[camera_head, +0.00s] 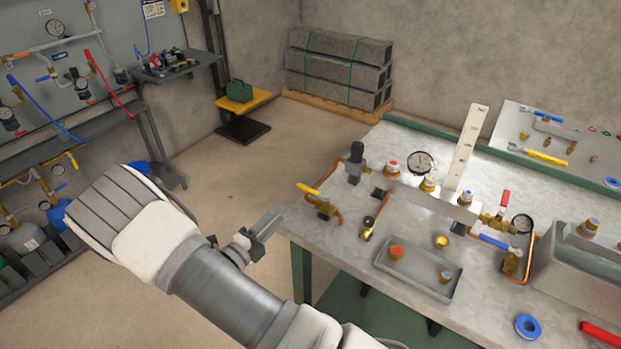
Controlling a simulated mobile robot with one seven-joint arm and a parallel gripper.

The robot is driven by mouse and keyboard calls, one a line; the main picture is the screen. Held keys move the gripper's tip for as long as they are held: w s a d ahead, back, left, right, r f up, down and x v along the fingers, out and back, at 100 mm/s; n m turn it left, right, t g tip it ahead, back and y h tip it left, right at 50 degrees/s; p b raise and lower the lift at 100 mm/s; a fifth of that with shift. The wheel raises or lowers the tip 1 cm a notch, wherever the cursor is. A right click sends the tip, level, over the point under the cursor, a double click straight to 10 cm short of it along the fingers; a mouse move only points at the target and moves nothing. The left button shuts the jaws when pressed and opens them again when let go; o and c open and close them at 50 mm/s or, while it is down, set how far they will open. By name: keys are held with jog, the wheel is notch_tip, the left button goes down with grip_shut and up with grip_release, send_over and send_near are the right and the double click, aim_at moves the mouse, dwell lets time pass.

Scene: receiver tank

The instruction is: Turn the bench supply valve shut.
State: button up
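My gripper (264,226) is over the floor at the left edge of the workbench (345,222), apart from the fittings. It looks empty, but its finger gap is too small to judge. A brass valve with a yellow lever (308,189) stands near the bench's left edge, to the right of my gripper. A valve with a blue lever (495,241) and one with a red lever (505,198) stand farther right. No readable label shows which of these is the bench supply valve.
A grey tray (410,280) with loose caps lies at the front of the bench. A gauge (421,162), a dark upright fitting (355,160) and a tall white scale plate (465,148) stand behind. Open floor lies left of the bench.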

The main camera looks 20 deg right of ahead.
aim_at(313, 192)
jog(key=x, duration=1.6)
jog(key=shift+w+d, duration=0.1)
jog(key=shift+d, duration=0.2)
jog(key=shift+c, duration=0.2)
grip_shut()
dwell(0.4)
